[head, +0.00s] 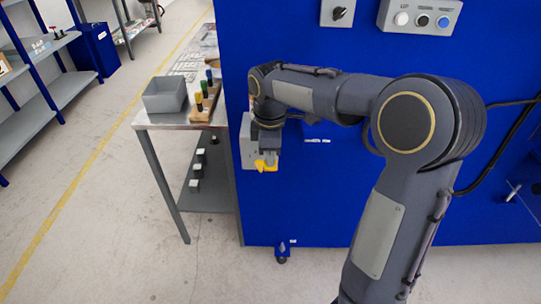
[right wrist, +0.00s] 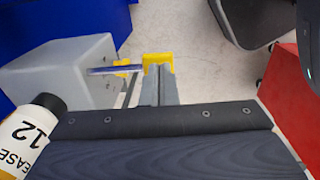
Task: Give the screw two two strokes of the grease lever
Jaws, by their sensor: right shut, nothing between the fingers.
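The grease unit is a pale grey box (head: 247,143) on the side of the blue machine; it also shows in the right wrist view (right wrist: 55,72). Its lever, a thin rod with a yellow end (right wrist: 158,60), sticks out from the box. The yellow end also shows in the head view (head: 265,165). My right gripper (head: 266,154) is shut and empty, its fingertips (right wrist: 160,75) right at the yellow end. I cannot tell whether they touch. A white bottle with a dark cap (right wrist: 30,135), labelled with 12, is at the lower left of the wrist view. My left gripper is out of view.
The blue machine (head: 350,195) fills the middle and right. A table left of it holds a grey bin (head: 165,95) and a wooden rack (head: 205,108) with coloured-top items. Its lower shelf (head: 210,190) carries small items. Floor is clear at left.

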